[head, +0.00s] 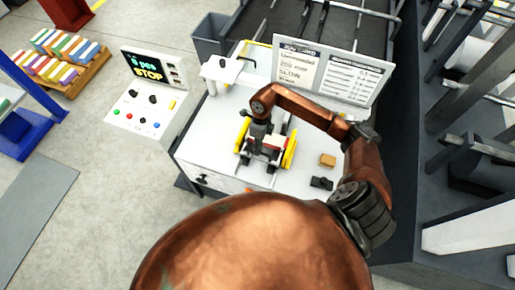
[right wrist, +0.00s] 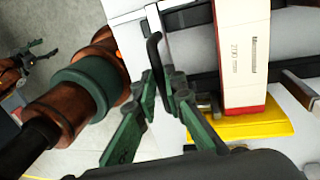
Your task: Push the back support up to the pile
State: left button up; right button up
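The pile (head: 272,142) is a small white and red block between yellow guides on the white machine top. In the right wrist view it is a tall cream stack with a red lower edge (right wrist: 243,60). A black upright bar (right wrist: 153,48), which looks like the back support, stands left of the pile with a gap between. My right gripper (right wrist: 161,82) has its green fingers either side of the bar's lower part; I cannot tell whether they grip it. In the head view my right gripper (head: 262,130) hides the bar. A small dark claw, probably my left gripper (right wrist: 22,65), shows at the far left.
Yellow guides (head: 243,134) flank the pile. A sign board (head: 330,72) stands behind. A tan block (head: 327,160) and a black object (head: 321,183) lie on the right of the top. A control panel (head: 147,100) stands left.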

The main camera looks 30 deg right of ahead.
grip_shut()
pick_arm(q)
jog(key=shift+s, duration=0.3)
jog(key=shift+w, duration=0.35)
notch_tip(320, 180, down, 3)
jog(key=b, duration=0.2)
jog(key=shift+s+r+b, duration=0.1)
jog(key=shift+r+b, duration=0.05)
jog(key=shift+b, duration=0.2)
pick_arm(e)
jog(key=w+d, duration=0.2)
jog(key=d, duration=0.1)
jog(key=shift+w, duration=0.35)
jog(key=o, duration=0.6)
grip_release()
pick_arm(q)
jog(key=shift+s, duration=0.1)
pick_arm(e)
notch_tip(320, 180, up, 12)
jog(key=w+d, duration=0.1)
jog(key=d, duration=0.1)
jog(key=shift+w, duration=0.2)
